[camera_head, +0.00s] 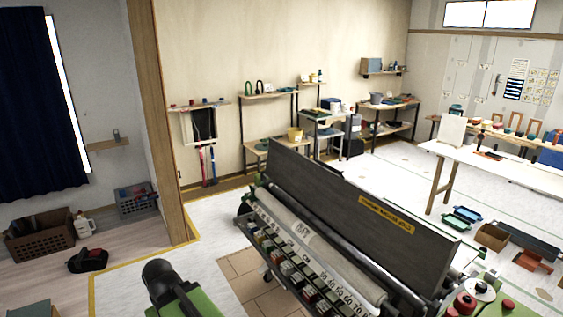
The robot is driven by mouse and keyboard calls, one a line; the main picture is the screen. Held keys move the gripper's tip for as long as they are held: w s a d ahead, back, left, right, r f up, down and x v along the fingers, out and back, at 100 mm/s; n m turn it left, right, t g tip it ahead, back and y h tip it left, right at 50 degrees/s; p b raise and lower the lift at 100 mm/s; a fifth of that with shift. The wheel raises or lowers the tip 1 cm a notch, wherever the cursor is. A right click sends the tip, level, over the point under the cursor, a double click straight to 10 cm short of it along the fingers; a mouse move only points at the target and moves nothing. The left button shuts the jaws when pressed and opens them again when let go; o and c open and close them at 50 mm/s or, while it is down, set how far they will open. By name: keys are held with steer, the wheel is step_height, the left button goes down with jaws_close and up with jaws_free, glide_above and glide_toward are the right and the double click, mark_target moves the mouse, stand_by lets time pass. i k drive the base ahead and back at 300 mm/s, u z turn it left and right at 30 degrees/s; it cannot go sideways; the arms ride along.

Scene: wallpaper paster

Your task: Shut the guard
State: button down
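The wallpaper paster (330,262) stands in front of me, running from the middle of the view to the lower right. Its guard (345,205), a long dark grey panel with a yellow label, stands raised and tilted back along the far side. The pale roller and a numbered scale lie uncovered in front of it. A black and green part of my arm shows at the bottom, left of the machine and apart from it. My gripper's fingers are not seen.
A red-knobbed end (465,302) of the machine is at lower right. A white table (500,168) and a brown box (492,237) stand beyond it. Shelves line the back wall. A brown basket (40,240) and a black bag (88,260) lie at left. Floor between is clear.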

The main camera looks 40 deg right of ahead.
mark_target(421, 256)
steer(key=u, duration=0.15)
steer(key=i, duration=1)
